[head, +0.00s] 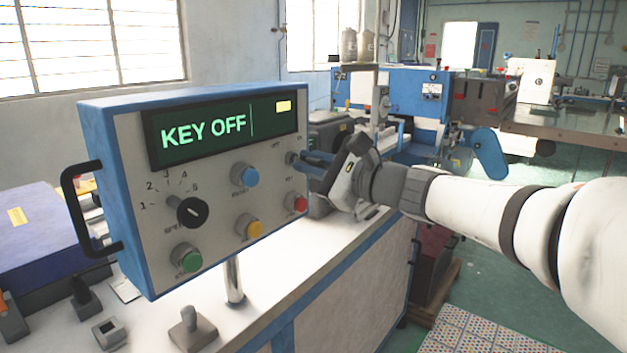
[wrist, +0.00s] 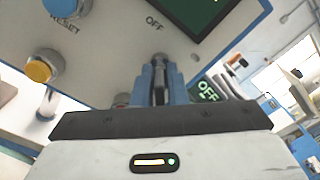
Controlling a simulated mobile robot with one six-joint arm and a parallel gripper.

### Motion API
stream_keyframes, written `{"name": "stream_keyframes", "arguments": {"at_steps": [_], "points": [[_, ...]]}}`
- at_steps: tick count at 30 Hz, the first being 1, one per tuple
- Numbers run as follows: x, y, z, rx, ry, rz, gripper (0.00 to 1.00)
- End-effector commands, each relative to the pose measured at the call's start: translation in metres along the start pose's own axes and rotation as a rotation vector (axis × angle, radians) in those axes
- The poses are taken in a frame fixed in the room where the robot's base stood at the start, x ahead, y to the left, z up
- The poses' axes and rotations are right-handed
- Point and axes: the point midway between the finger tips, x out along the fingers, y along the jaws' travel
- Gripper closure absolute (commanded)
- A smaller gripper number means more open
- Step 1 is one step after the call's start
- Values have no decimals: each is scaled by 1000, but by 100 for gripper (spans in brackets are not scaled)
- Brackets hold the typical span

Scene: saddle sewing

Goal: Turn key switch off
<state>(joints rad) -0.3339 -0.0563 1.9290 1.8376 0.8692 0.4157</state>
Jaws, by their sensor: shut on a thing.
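The control box (head: 205,190) has a blue frame and a grey face, and its display (head: 222,130) reads "KEY OFF" in green. The key switch (head: 292,158) is at the right side of the face, below the display. My gripper (head: 304,160) reaches it from the right, with its blue fingers shut on the key. In the wrist view the key switch (wrist: 159,62) shows between the two fingertips, below the "OFF" label. The fingers hide much of the key, so its exact angle is hard to tell.
A black selector knob (head: 191,212), a blue button (head: 245,176), a yellow button (head: 249,227), a green button (head: 187,260) and a red button (head: 297,204) are on the face. The red button lies just below my gripper. A black handle (head: 75,215) sticks out at left.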

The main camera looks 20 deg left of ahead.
Motion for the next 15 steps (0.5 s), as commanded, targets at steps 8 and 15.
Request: {"name": "stream_keyframes", "arguments": {"at_steps": [8,15], "points": [[0,2,-2,-44,1,3,100],[0,1,-1,-46,1,3,100]]}}
